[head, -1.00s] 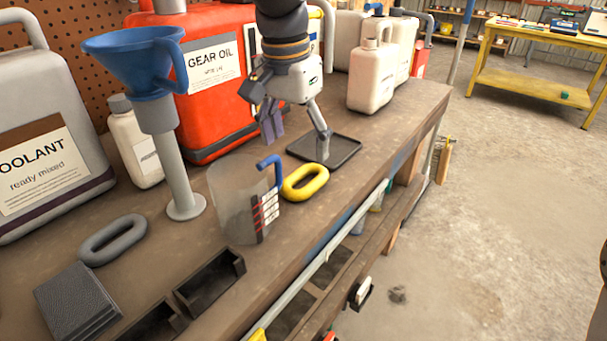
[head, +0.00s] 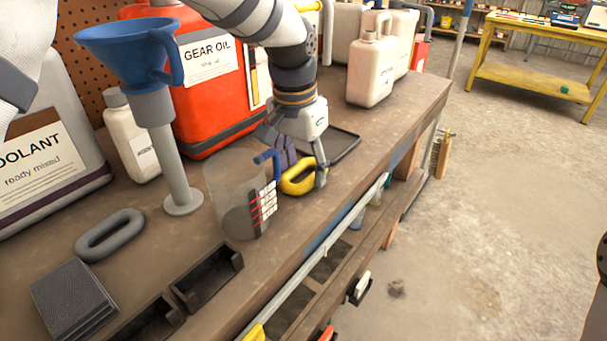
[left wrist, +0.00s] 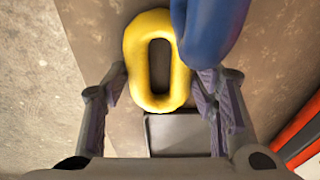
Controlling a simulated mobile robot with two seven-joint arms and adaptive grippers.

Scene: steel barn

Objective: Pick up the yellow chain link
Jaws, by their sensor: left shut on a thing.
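The yellow chain link (head: 291,188) lies flat on the workbench, close to the blue handle of a clear measuring jug (head: 228,190). My left gripper (head: 303,171) comes down over it and is shut on it, one finger on each side. In the left wrist view the link (left wrist: 137,62) sits between the fingers of the gripper (left wrist: 160,88), partly beside the blue jug handle (left wrist: 212,28). The handle overlaps the right finger's tip in that view. My right gripper is not in view.
A black tray (head: 347,146) lies just behind the gripper. A blue funnel (head: 130,50) on a grey stand, a red gear oil can (head: 205,95) and a grey chain link (head: 88,243) stand or lie to the left. The bench's front edge is close on the right.

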